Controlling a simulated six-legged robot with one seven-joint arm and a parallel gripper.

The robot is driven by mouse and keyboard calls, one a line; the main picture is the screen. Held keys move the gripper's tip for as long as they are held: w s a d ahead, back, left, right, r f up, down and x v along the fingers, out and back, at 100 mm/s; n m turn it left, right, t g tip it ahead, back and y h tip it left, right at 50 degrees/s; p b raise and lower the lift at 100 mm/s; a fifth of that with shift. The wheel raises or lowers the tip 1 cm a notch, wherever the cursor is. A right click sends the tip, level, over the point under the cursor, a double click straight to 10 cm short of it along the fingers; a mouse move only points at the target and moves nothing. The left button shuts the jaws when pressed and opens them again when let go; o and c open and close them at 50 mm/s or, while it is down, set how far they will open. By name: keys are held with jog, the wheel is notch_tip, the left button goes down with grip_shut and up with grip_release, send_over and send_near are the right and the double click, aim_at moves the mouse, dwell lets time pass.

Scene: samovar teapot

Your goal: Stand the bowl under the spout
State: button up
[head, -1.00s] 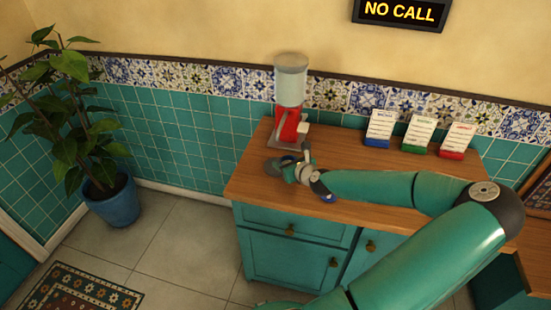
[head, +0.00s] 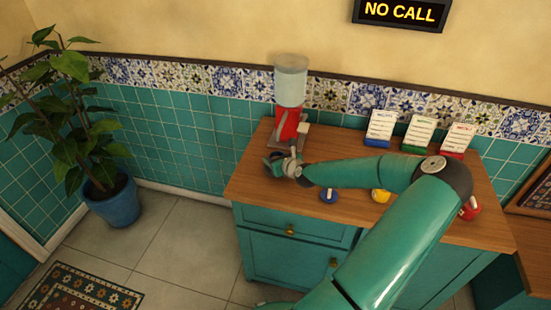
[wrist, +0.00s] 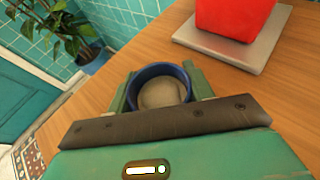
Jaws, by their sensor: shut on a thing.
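A dark blue bowl (wrist: 160,72) with a pale, beige-looking inside is in the wrist view. My gripper (wrist: 164,90) is shut on it, with a green finger at each side. In the head view my gripper (head: 277,160) is at the counter's left part, in front of the dispenser, and largely covers the bowl. The dispenser (head: 287,125) has a red body and a clear cylinder on top. Its grey base plate (wrist: 226,48) shows beyond the bowl, up and to the right in the wrist view. The bowl appears apart from the plate. The spout's tip is not clear.
The wooden counter (head: 350,165) holds three card stands, blue (head: 381,130), green (head: 418,135) and red (head: 457,140), at the back. Small blue (head: 329,196), yellow (head: 381,196) and red (head: 470,209) items lie near the front. A sign (head: 400,13) reads "NO CALL".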

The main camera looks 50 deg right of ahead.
jog(key=shift+f, duration=0.15)
jog(key=o, duration=1.2)
jog(key=shift+r, duration=0.2)
jog(key=v, duration=1.2)
jog(key=shift+f, duration=0.1)
